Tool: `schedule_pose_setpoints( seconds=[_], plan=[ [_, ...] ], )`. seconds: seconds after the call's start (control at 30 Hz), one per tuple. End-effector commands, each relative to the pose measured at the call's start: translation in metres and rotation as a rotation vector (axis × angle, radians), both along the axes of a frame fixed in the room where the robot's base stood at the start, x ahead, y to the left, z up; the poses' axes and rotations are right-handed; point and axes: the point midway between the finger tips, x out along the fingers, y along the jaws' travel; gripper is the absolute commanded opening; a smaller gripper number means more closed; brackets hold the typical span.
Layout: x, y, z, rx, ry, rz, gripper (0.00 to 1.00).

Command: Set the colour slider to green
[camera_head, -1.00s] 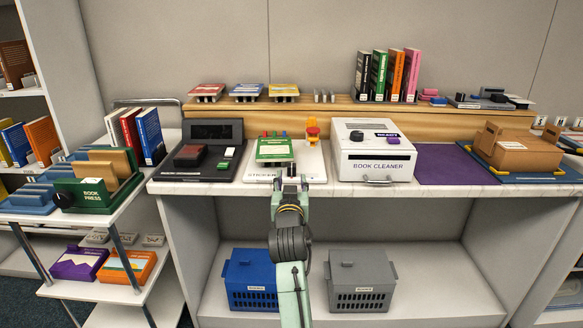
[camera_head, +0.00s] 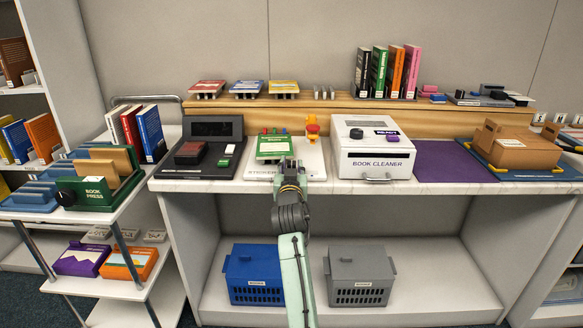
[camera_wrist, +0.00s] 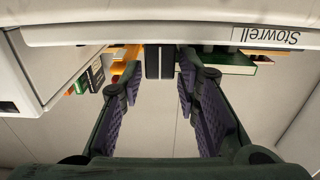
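The white sticker station (camera_head: 313,160) stands in the middle of the counter. It carries a green plate (camera_head: 273,147), small red, green and blue pegs behind that, and an orange-and-yellow knob (camera_head: 312,126) at its right. I cannot make out which part is the colour slider or its setting. My gripper (camera_head: 287,165) is at the station's front, partly hidden by my own arm. In the wrist view, its purple-padded fingers (camera_wrist: 184,100) are apart. A dark block (camera_wrist: 160,61) shows between them; I cannot tell whether it is within their reach.
The white book cleaner (camera_head: 372,158) stands close on the right, and a dark device (camera_head: 222,170) on the left. A raised wooden shelf (camera_head: 400,112) runs behind, with books. Two bins (camera_head: 255,277) sit below.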

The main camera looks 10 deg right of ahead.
Motion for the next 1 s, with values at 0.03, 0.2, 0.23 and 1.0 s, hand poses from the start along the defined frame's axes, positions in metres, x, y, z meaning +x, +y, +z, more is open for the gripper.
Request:
schedule_pose_setpoints(
  seconds=[0.03,0.2,0.23,1.0],
  plan=[
    [-0.0001,-0.0001,-0.0001,0.0,0.0,0.0,0.24],
    [-0.0001,-0.0001,0.0,0.0,0.0,0.0,0.13],
    [-0.0001,-0.0001,-0.0001,0.0,0.0,0.0,0.11],
    [-0.0018,-0.0096,-0.0002,0.0,0.001,-0.003,0.0]
  ],
)
